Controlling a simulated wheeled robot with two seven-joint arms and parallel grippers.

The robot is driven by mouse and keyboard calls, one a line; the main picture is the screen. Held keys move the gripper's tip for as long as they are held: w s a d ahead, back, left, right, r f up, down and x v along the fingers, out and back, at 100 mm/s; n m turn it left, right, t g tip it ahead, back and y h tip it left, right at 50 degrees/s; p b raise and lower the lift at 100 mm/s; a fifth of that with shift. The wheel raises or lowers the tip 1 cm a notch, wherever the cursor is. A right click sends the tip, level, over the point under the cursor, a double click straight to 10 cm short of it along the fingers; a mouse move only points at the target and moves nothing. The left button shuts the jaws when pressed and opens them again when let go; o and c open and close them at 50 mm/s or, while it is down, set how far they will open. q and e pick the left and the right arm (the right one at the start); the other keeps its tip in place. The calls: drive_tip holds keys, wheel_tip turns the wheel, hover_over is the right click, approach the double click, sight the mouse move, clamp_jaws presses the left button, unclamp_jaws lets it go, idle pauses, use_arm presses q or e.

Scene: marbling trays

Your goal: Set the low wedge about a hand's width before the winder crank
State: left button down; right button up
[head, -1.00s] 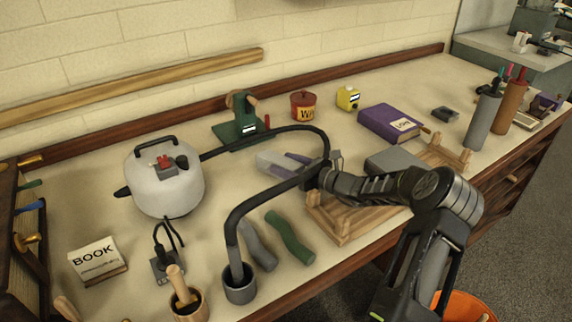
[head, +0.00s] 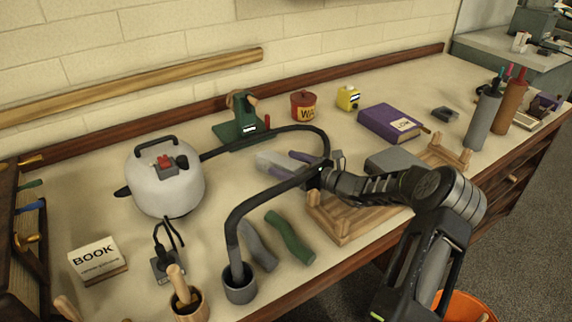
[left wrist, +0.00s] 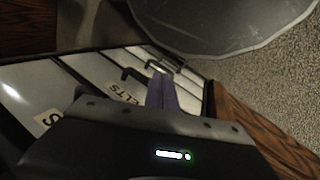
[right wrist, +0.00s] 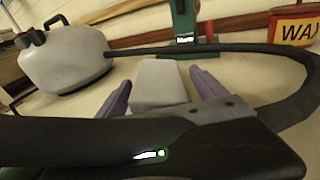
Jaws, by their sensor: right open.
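The light grey low wedge (head: 270,161) lies in the middle of the bench; it also shows in the right wrist view (right wrist: 158,84). My right gripper (head: 292,164) is open, its purple fingertips on either side of the wedge, with gaps visible in the right wrist view. The green winder with its crank (head: 238,122) stands behind the wedge, and its lower part shows in the right wrist view (right wrist: 183,25). My left gripper (left wrist: 161,92) is outside the head view. In its wrist view its purple fingers are together with nothing visible between them.
A black hose (head: 237,210) arcs from the white tank (head: 165,190) around the wedge to a grey cup (head: 240,285). Green and grey wavy pieces (head: 290,238) lie in front. A wooden rack (head: 340,232) is under my right forearm. A red wax tin (head: 303,106) stands behind.

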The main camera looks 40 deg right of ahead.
drive_tip(key=v, duration=1.1)
drive_tip(key=shift+s+d, duration=0.1)
drive_tip(key=shift+s, duration=0.1)
drive_tip(key=shift+s, duration=0.1)
